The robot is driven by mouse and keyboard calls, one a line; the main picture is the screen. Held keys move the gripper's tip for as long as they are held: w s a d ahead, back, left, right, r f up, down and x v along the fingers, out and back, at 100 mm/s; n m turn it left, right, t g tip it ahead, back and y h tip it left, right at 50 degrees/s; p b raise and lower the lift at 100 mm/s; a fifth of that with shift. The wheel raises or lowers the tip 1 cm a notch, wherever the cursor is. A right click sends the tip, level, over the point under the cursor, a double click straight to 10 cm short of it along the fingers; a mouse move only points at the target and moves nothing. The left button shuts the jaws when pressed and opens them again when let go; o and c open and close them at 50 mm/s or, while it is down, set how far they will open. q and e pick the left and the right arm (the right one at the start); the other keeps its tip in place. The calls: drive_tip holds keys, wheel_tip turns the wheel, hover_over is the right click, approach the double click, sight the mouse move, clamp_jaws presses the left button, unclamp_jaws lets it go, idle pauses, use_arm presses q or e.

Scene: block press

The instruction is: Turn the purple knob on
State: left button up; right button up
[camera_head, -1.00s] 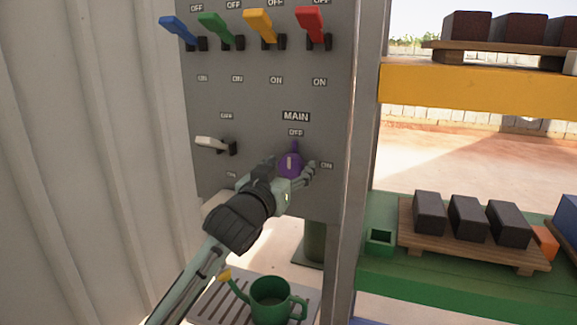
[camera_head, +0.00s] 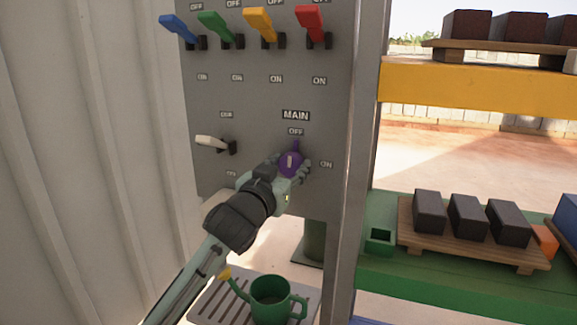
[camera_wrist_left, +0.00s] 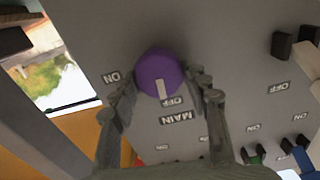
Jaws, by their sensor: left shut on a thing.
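The purple knob (camera_head: 290,163) is on the grey panel under the MAIN label, with OFF above it and ON to its right. Its pointer tip points up at OFF. In the left wrist view the knob (camera_wrist_left: 160,74) shows a pale mark directed at the OFF label. My left gripper (camera_head: 290,172) is at the knob, with one finger on each side, shut on it. The fingers also show in the left wrist view (camera_wrist_left: 163,92), flanking the knob. My right gripper is not in view.
Blue, green, yellow and red levers (camera_head: 312,25) line the panel's top. A white lever (camera_head: 212,141) is left of the knob. A metal post (camera_head: 352,180) borders the panel on the right. A green watering can (camera_head: 270,300) stands below, and dark blocks (camera_head: 468,217) lie on a pallet.

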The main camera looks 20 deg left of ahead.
use_arm(q)
drive_tip(key=m, duration=0.4)
drive_tip(key=shift+d, duration=0.1)
drive_tip(key=m, duration=0.4)
drive_tip(key=shift+d+m, duration=0.1)
drive_tip(key=shift+m, duration=0.2)
drive_tip(key=m, duration=0.4)
drive_tip(key=shift+f, duration=0.15)
drive_tip(key=shift+f+m, duration=0.1)
drive_tip(key=shift+m, duration=2)
drive_tip(key=o, duration=1.1)
drive_tip(key=shift+o, duration=0.2)
drive_tip(key=s, duration=1.2)
